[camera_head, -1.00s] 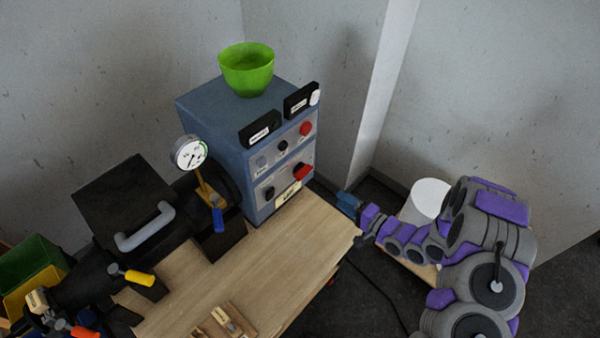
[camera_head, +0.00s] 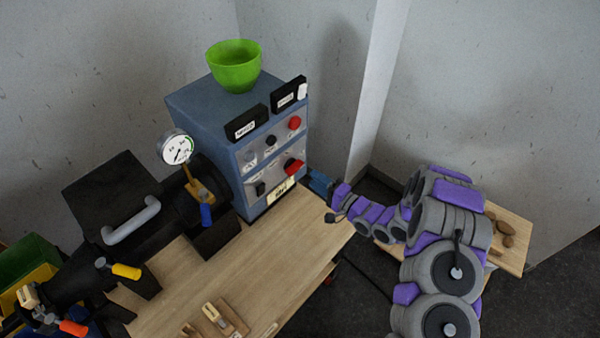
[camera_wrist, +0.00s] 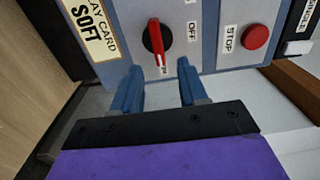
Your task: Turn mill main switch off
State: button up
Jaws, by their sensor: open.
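The main switch is a red rotary handle on a black base (camera_wrist: 156,40) on the front of the blue-grey control box. In the wrist view its red bar points between my fingers, towards a small label that looks like "ON"; an "OFF" label (camera_wrist: 192,32) sits beside it. The switch also shows in the head view (camera_head: 293,167), low on the box (camera_head: 207,107). My gripper (camera_wrist: 160,88) is open, its two blue fingers apart on either side of the handle's end, not closed on it. It also shows in the head view (camera_head: 320,183), right of the box.
The wooden table (camera_head: 240,270) lies below the box. A green bowl (camera_head: 233,66) stands on top. A pressure gauge (camera_head: 176,148) and black machine stand left.

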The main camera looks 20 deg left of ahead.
aim_at(297, 171)
jog(key=shift+g, duration=0.3)
jog(key=x, duration=0.2)
jog(key=b+x, duration=0.1)
jog(key=x, duration=0.2)
jog(key=s+x, duration=0.1)
jog(key=x, duration=0.2)
jog(key=shift+a+f, duration=0.35)
jog(key=shift+f, duration=0.05)
jog(key=shift+a+r, duration=0.1)
jog(key=shift+r, duration=0.05)
jog(key=shift+w+d+r, duration=0.1)
jog(key=shift+d, duration=0.3)
jog(key=shift+w+d+r, duration=0.1)
jog(key=shift+w+d, duration=0.05)
jog(key=shift+d, duration=0.25)
jog(key=shift+a+f, duration=0.15)
jog(key=shift+a, duration=0.45)
jog(key=c, duration=0.4)
jog(key=shift+d+f, duration=0.1)
jog(key=shift+d, duration=0.05)
grip_shut()
